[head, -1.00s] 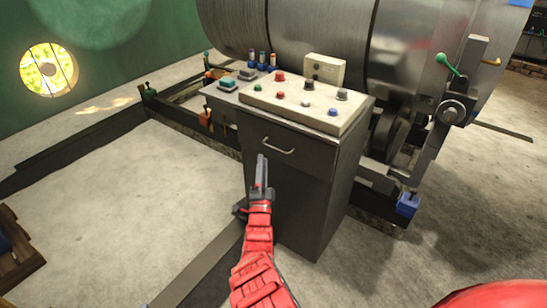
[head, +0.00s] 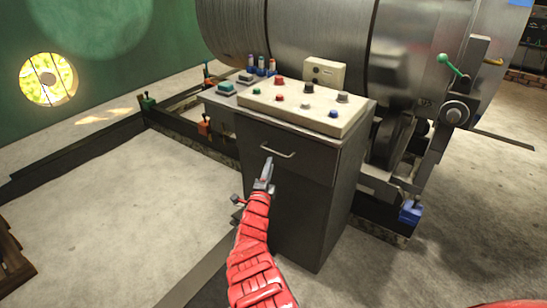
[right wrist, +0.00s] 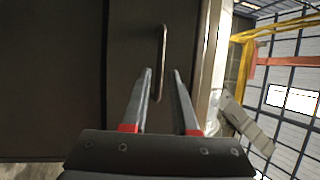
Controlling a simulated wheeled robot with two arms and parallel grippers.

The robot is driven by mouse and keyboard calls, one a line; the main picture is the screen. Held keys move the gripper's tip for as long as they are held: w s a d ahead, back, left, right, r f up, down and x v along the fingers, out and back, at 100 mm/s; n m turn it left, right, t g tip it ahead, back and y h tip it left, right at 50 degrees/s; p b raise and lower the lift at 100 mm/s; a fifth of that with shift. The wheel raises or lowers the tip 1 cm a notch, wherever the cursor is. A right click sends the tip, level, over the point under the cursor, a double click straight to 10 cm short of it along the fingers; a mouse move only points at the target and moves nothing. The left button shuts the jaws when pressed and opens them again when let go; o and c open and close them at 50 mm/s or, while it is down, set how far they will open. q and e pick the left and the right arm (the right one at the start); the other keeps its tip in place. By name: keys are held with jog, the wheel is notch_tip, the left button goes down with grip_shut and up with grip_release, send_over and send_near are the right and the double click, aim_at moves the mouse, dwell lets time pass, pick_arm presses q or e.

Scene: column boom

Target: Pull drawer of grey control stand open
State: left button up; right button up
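The grey control stand (head: 289,207) stands in front of the large metal drum. Its drawer (head: 307,160) is at the top of the front face and looks flush with the stand. A thin metal bar handle (head: 279,154) crosses the drawer front; it also shows in the right wrist view (right wrist: 162,50). My right gripper (head: 267,164) is just below the handle in the head view. In the right wrist view its two fingers (right wrist: 162,71) are apart, with the handle's lower part between them. Contact cannot be told. My left gripper is out of view.
A cream panel (head: 300,107) with coloured buttons and knobs lies on top of the stand. The big drum (head: 320,40) is behind it, with a lever (head: 455,68) at the right. Bare concrete floor (head: 120,215) lies to the left.

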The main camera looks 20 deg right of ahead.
aim_at(273, 152)
jog(key=b+x, duration=0.1)
jog(key=x, duration=0.1)
jog(key=b+x, duration=0.1)
jog(key=x, duration=0.1)
jog(key=b+x, duration=0.2)
jog(key=shift+d+f, duration=0.1)
jog(key=shift+f, duration=0.2)
jog(key=shift+w+d+r+b, duration=0.2)
jog(key=shift+w+r+b, duration=0.2)
jog(key=shift+w, duration=0.1)
grip_shut()
dwell(0.8)
